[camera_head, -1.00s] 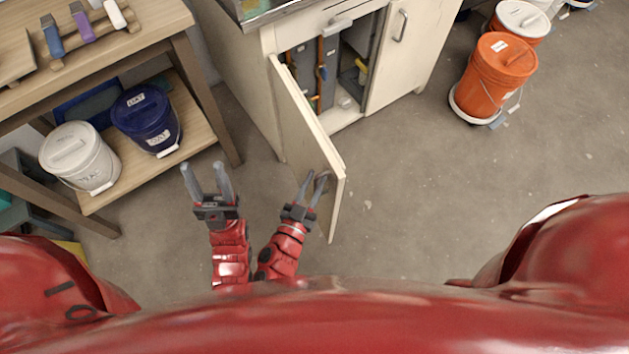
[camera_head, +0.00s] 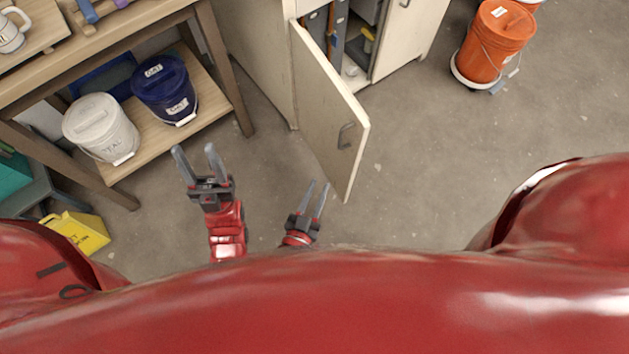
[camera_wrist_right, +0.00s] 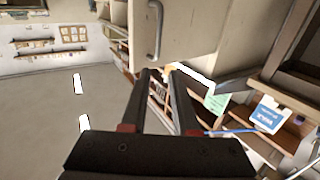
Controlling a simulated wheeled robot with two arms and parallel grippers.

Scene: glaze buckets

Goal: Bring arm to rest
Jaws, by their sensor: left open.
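My left gripper (camera_head: 198,168) is open and empty, over the floor in front of the wooden shelf. My right gripper (camera_head: 319,190) is low in the head view, just left of and below the open cabinet door (camera_head: 328,110). Its two fingers stand apart with nothing between them. In the right wrist view my right gripper (camera_wrist_right: 158,75) points toward the door (camera_wrist_right: 190,25), whose handle (camera_wrist_right: 155,30) is clear of the fingers. The door stands swung out from the cabinet, and its handle (camera_head: 346,135) is free in the head view too.
A white bucket (camera_head: 100,125) and a blue bucket (camera_head: 163,85) stand on the wooden shelf (camera_head: 205,120) at left. An orange bucket (camera_head: 495,45) stands on a wheeled base at upper right. A yellow object (camera_head: 80,230) lies at lower left. The floor right of the door is clear.

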